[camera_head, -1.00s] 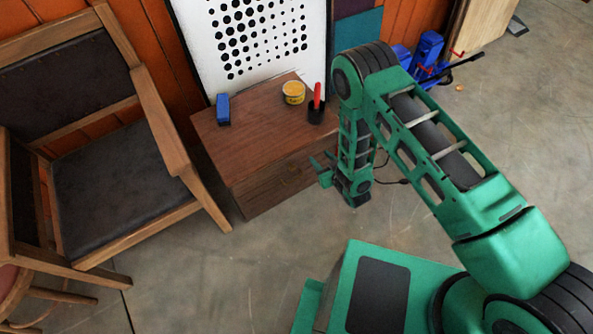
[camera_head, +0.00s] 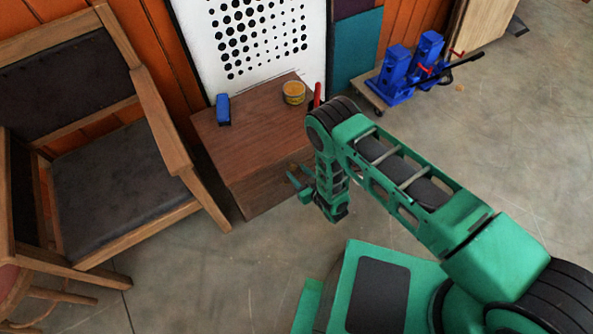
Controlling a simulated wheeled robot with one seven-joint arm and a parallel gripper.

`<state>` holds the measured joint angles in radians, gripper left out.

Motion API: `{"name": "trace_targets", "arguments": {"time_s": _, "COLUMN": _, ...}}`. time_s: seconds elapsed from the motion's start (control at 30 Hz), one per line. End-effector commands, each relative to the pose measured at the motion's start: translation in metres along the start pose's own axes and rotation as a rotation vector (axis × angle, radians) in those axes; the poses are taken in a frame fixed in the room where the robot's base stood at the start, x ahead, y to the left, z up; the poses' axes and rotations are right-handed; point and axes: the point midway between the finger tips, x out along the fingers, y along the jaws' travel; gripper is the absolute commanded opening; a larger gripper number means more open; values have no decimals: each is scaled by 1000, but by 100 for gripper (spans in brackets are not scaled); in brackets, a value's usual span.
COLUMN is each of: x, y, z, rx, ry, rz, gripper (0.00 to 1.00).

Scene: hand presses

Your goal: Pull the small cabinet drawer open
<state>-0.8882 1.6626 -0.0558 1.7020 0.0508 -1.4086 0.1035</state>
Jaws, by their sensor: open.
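The small cabinet (camera_head: 254,132) is a low brown wooden box against the wall, with its top and front face showing. Its drawer front (camera_head: 262,190) looks flush with the body. My gripper (camera_head: 297,175) is open at the right part of this front, its fingers pointing at it. The drawer handle is mostly hidden around the fingers. I cannot tell whether the fingers touch the handle or stand on both sides of it. My arm hides the cabinet's right side.
A blue object (camera_head: 223,109), a yellow tin (camera_head: 294,92) and a partly hidden red item (camera_head: 317,93) are on the cabinet top. A wooden armchair (camera_head: 110,190) stands close on the left. Blue jacks (camera_head: 395,75) stand at the back right. Floor in front is clear.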

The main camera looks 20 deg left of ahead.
Motion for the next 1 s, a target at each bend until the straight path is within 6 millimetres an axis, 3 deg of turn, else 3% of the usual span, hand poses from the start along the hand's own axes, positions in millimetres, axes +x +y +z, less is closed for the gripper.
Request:
{"name": "trace_targets", "arguments": {"time_s": 0.2, "x": 21, "y": 0, "z": 0, "rx": -1, "ry": 1, "rz": 0, "gripper": 42}}
{"name": "trace_targets", "arguments": {"time_s": 0.57, "x": 25, "y": 0, "z": 0, "rx": 0, "ry": -1, "rz": 0, "gripper": 42}}
{"name": "trace_targets", "arguments": {"time_s": 0.73, "x": 25, "y": 0, "z": 0, "rx": 0, "ry": -1, "rz": 0, "gripper": 2}}
{"name": "trace_targets", "arguments": {"time_s": 1.0, "x": 24, "y": -1, "z": 0, "rx": -3, "ry": -1, "rz": -4, "gripper": 0}}
